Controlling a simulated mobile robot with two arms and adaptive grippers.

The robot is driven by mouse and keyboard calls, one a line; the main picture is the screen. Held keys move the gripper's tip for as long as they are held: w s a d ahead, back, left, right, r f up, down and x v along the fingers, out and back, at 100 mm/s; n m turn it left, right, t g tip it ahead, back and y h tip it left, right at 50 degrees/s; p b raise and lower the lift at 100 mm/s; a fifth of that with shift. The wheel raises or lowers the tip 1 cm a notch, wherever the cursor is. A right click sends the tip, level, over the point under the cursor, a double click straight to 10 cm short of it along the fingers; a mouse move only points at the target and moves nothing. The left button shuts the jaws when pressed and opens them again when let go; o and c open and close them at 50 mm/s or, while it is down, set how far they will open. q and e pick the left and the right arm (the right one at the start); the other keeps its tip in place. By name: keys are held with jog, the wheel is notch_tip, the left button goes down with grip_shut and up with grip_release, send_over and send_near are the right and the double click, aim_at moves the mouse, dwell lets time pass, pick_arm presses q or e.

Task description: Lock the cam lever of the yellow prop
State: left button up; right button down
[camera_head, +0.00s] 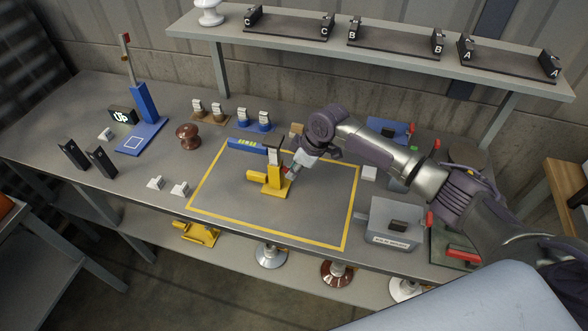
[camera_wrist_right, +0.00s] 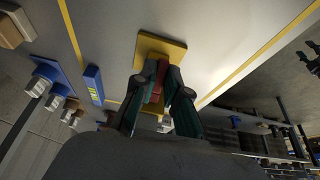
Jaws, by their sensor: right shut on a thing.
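The yellow prop (camera_head: 273,180) stands upright inside the yellow taped outline on the bench, with a yellow cylinder sticking out to its left. My right gripper (camera_head: 290,171) is at the right side of the prop, low beside its post. In the right wrist view, the prop's yellow base plate (camera_wrist_right: 152,41) lies just beyond the fingertips. My right gripper (camera_wrist_right: 158,80) is shut on the red cam lever (camera_wrist_right: 161,69), which shows between the two dark fingers. The lever's lower part and most of the post are hidden there. My left gripper is in neither view.
A blue level (camera_head: 247,146) lies behind the prop. A grey box (camera_head: 391,222) stands at the right, beyond the outline. A brown knobbed insulator (camera_head: 188,136) and a blue stand (camera_head: 143,105) are at the left. The front of the outlined area is clear.

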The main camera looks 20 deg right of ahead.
jog(key=shift+f, duration=0.1)
jog(key=shift+f+t+y+b, duration=0.45)
jog(key=shift+t+y+b, duration=0.15)
jog(key=shift+y+b, duration=0.35)
jog(key=y+b, duration=0.1)
jog(key=b, duration=0.1)
jog(key=t+y+b, duration=0.1)
jog(key=b, duration=0.2)
jog(key=f+t+y+b, duration=0.1)
jog(key=b, duration=0.2)
jog(key=shift+w+a+y, duration=0.15)
jog(key=shift+y, duration=0.1)
jog(key=shift+r+t+y+b, duration=0.15)
jog(key=shift+t+y+b, duration=0.2)
jog(key=shift+b, duration=0.4)
jog(key=c, duration=1.2)
grip_release()
jog(key=v, duration=1.2)
jog(key=shift+a, duration=0.1)
